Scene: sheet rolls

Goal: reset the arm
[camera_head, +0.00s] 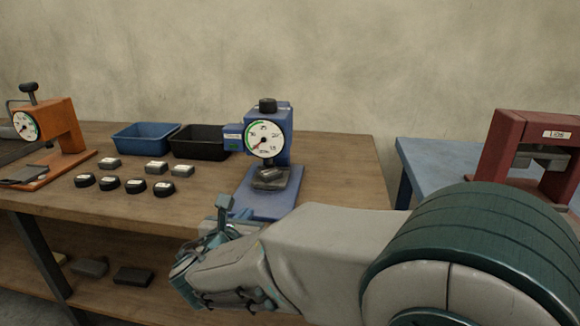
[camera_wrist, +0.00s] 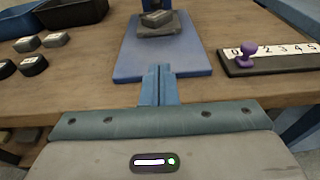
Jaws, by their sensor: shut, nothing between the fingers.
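My gripper (camera_head: 222,212) is at the front edge of the wooden table, in front of the blue gauge press. In the wrist view its fingers (camera_wrist: 157,72) are together and empty, reaching over the near edge of the blue base plate (camera_wrist: 190,60). My arm stretches in from the lower right of the head view. The blue press (camera_head: 268,150) stands upright with a round white dial. A dark grey block sits on its base, seen in the head view (camera_head: 270,178) and in the wrist view (camera_wrist: 158,22). The fingers are apart from that block.
The table (camera_head: 340,170) holds an orange gauge press (camera_head: 60,130), a blue bin (camera_head: 146,138), a black bin (camera_head: 200,142) and several small dark pieces. A numbered strip with a purple knob (camera_wrist: 248,52) lies right of the blue base. A red press (camera_head: 528,150) stands on a blue table.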

